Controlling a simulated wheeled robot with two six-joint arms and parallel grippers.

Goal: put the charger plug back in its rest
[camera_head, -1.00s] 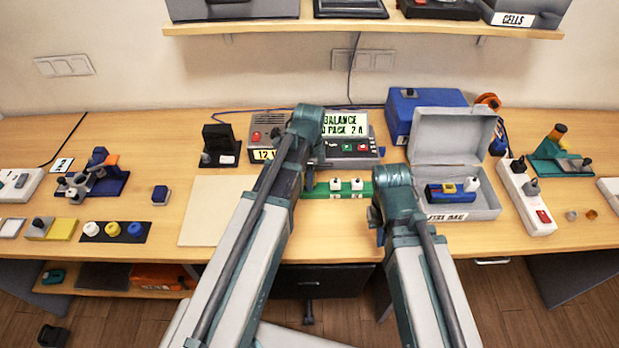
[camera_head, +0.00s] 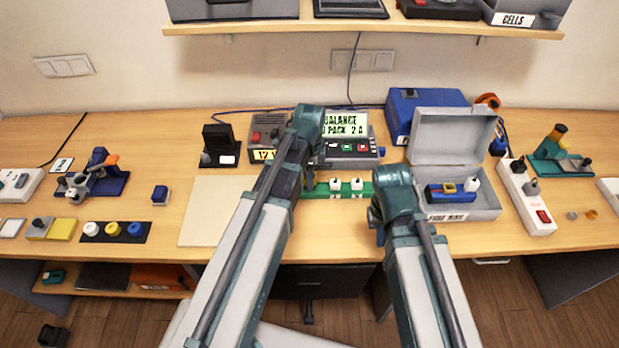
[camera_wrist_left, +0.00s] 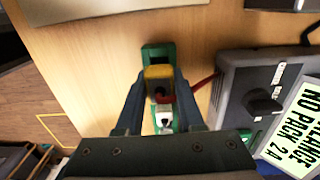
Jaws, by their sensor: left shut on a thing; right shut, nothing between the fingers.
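The charger plug is a yellow block (camera_wrist_left: 159,73) with a red cable, between the fingertips of my left gripper (camera_wrist_left: 160,90) in the left wrist view. My left gripper (camera_head: 308,186) is shut on it over the left end of a green strip (camera_head: 322,190). A green piece with a dark recess (camera_wrist_left: 157,52) shows just beyond the plug. White connectors stand on the strip, one (camera_wrist_left: 164,118) close behind the plug. I cannot tell whether the plug touches the strip. My right gripper (camera_head: 376,222) is shut and empty near the strip's right end, its fingers mostly hidden by its arm.
The grey charger (camera_head: 350,148) with a lit screen stands behind the strip. An open grey box (camera_head: 480,205) holding a blue pack is right of my right gripper. A pale mat (camera_head: 210,210) lies to the left. A power strip (camera_head: 525,200) is further right.

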